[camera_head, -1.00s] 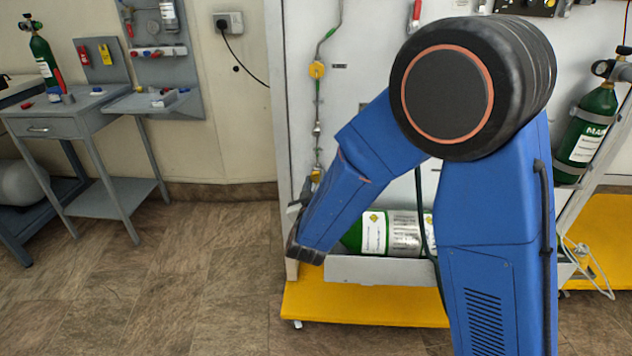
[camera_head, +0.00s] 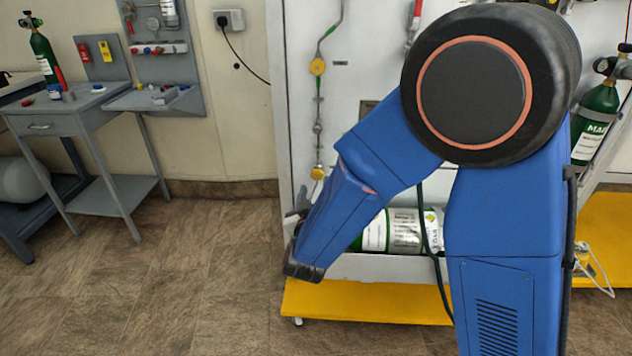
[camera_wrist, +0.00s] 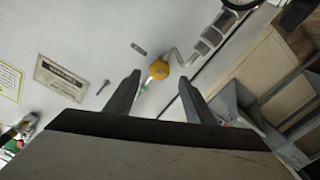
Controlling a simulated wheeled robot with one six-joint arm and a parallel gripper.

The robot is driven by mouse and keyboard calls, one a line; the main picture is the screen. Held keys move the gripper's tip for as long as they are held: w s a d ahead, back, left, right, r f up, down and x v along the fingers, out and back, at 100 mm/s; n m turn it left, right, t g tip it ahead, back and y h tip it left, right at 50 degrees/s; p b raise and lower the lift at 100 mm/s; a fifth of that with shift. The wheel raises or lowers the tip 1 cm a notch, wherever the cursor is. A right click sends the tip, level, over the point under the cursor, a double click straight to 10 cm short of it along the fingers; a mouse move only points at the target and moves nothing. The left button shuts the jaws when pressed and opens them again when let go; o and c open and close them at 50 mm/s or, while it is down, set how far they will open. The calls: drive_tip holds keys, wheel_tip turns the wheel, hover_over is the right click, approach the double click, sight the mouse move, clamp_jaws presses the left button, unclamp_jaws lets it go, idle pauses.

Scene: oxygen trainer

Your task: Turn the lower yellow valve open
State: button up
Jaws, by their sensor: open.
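The lower yellow valve (camera_head: 318,173) sits on the thin vertical pipe at the left side of the white panel, in the head view. Its handle position is too small to tell. The upper yellow valve (camera_head: 317,67) is above it on the same pipe. My gripper (camera_head: 299,202) is just below and left of the lower valve, partly hidden by my blue arm. In the wrist view my gripper (camera_wrist: 159,77) is open and empty. A yellow valve (camera_wrist: 159,69) shows beyond its fingertips, apparently the upper one by the bent pipe and small tag beside it. The lower one is not clearly visible there.
The white panel (camera_head: 296,100) stands on a yellow base (camera_head: 370,304). A green cylinder (camera_head: 405,232) lies low in the panel's tray, behind my arm. A grey table (camera_head: 62,104) stands at the left. The floor between is clear.

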drive_tip(key=s, duration=1.2)
drive_tip(key=shift+a, duration=0.15)
drive_tip(key=shift+w, duration=0.1)
